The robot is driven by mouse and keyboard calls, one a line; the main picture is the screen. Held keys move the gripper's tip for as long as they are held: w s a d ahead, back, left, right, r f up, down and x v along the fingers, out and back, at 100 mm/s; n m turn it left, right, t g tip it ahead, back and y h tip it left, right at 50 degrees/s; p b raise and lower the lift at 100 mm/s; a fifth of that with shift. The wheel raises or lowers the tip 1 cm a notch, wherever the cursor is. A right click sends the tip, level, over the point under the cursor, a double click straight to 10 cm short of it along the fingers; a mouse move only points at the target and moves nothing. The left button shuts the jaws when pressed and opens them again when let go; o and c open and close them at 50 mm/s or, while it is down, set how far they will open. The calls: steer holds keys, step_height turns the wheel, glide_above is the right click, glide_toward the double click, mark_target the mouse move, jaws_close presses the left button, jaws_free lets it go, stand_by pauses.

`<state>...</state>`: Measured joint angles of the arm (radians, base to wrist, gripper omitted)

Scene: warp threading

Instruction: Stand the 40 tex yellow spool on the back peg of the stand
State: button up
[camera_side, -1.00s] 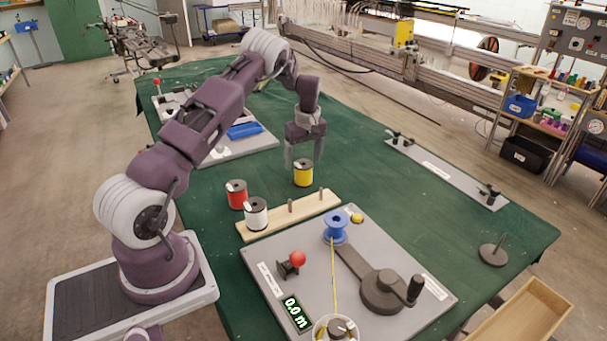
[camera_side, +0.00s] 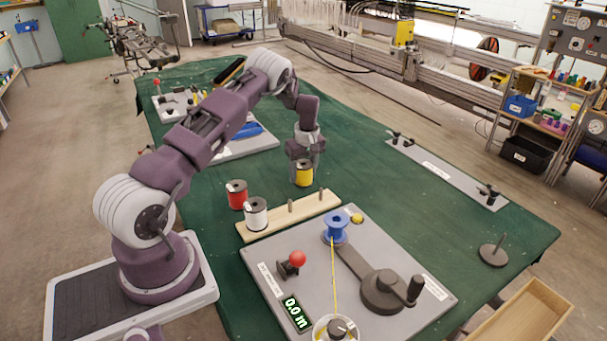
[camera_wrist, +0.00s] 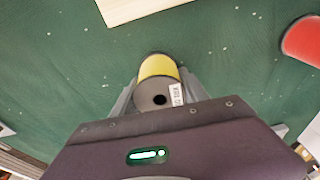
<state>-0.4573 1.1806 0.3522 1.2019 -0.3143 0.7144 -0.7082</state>
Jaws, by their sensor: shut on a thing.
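The yellow spool (camera_side: 303,174), with dark ends, stands upright on the green cloth behind the wooden stand (camera_side: 270,226). My gripper (camera_side: 304,181) has come down over it and is shut on its sides. In the wrist view the yellow spool (camera_wrist: 158,72) sits between the fingers of my gripper (camera_wrist: 160,88), with a small white label on its dark end. The stand carries a white spool (camera_side: 256,215) at its left end. Two bare pegs show, a middle one (camera_side: 290,206) and one towards the right end (camera_side: 321,194).
A red spool (camera_side: 237,195) stands on the cloth left of the stand; it shows at the right in the wrist view (camera_wrist: 303,40). A grey board (camera_side: 375,265) with a blue spool (camera_side: 335,228), a red knob (camera_side: 298,259) and a crank lies in front. Cloth right of the yellow spool is clear.

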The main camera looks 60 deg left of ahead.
step_height(320, 180, up, 10)
steer(key=d, duration=0.1)
glide_above(320, 189)
steer(key=shift+w+a+r, duration=0.2)
steer(key=shift+a+r, duration=0.05)
steer(key=shift+r, duration=0.1)
steer(key=shift+f, duration=4)
steer(key=shift+f, duration=0.7)
steer(key=o, duration=1.5)
steer(key=shift+r, duration=0.1)
